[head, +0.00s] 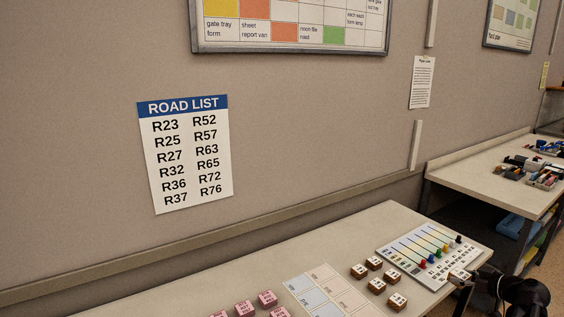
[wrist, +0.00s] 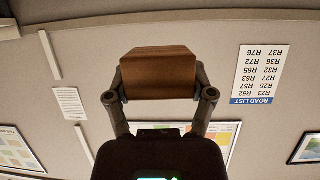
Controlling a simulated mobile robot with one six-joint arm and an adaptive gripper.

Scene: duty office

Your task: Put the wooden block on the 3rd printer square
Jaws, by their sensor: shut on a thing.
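My gripper (wrist: 160,95) is shut on a brown wooden block (wrist: 160,70), which fills the space between its fingers in the wrist view. In the head view my gripper (head: 461,281) is at the lower right, by the near right end of the slider board, with the block (head: 458,275) partly hidden in it. Several other wooden blocks with white labelled tops (head: 374,262) stand on the table left of the board. A sheet with pale blue and cream squares (head: 322,293) lies left of them, cut off below. Its printing is too small to read, so I cannot tell the printer squares.
The board with coloured sliders (head: 412,240) lies on the table's right part. Several pink blocks (head: 267,299) stand left of the sheet. The table's back strip (head: 350,232) is clear. A second table (head: 480,178) with trays stands at the right. A road list (head: 186,153) hangs on the wall.

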